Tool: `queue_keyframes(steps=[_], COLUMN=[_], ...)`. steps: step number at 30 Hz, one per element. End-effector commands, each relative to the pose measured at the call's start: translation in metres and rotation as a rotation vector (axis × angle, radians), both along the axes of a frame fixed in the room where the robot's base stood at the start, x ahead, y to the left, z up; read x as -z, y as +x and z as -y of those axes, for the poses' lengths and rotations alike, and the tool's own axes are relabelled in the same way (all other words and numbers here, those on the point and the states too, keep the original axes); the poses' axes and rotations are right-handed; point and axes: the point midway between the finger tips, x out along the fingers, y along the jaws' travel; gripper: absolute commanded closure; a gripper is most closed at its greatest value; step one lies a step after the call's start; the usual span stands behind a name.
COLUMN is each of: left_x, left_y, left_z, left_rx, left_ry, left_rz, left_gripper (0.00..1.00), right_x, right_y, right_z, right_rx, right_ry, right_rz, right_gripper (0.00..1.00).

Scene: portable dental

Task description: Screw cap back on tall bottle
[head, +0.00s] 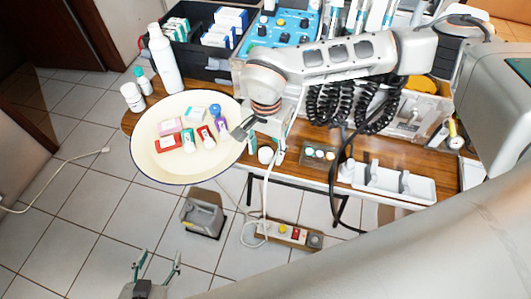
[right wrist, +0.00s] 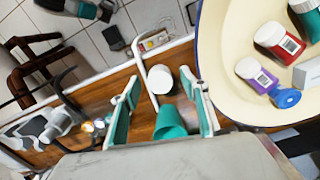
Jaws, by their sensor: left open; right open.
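A tall white bottle (head: 166,62) stands upright at the table's back left in the head view. I cannot tell whether its narrow top is capped. My right gripper (head: 267,148) is open over the table's front edge, right of the basin. In the right wrist view, a round white cap-like piece (right wrist: 160,79) lies between the open fingertips (right wrist: 160,88). A teal cylinder (right wrist: 170,122) shows nearer the palm, between the fingers; I cannot tell whether either is touched. The white piece also shows in the head view (head: 265,155). My left gripper (head: 156,267) is open and empty over the floor.
A cream basin (head: 150,165) holds several small bottles and boxes; it also shows in the right wrist view (right wrist: 225,90). A white bottle (head: 132,97) and a teal-capped bottle (head: 143,80) stand beside the tall one. A white tray (head: 410,188) and coiled hoses (head: 345,108) are at right.

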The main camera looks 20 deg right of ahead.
Motion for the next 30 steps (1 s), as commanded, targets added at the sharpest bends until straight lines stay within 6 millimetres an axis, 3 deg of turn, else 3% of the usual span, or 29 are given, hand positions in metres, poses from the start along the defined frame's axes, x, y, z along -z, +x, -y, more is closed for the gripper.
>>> queue_keyframes(steps=[11, 16, 30], left_x=[-0.0022, -0.0021, -0.0020], left_y=[0.0035, 0.0035, 0.0024], left_z=[-0.0012, -0.0013, -0.0013], left_rx=[-0.001, -0.001, -0.002], left_ry=[0.002, 0.002, 0.002], left_rz=[0.007, 0.007, 0.005], left_gripper=[0.43, 0.43, 0.43], right_x=[0.0027, 0.0027, -0.0010], right_y=[0.0004, 0.0003, 0.0006], right_z=[-0.0004, -0.0003, -0.0003], right_rx=[0.000, -0.001, -0.001], right_ry=[0.000, 0.001, 0.001], right_rz=[0.001, 0.001, 0.002], right_gripper=[0.55, 0.81, 0.82])
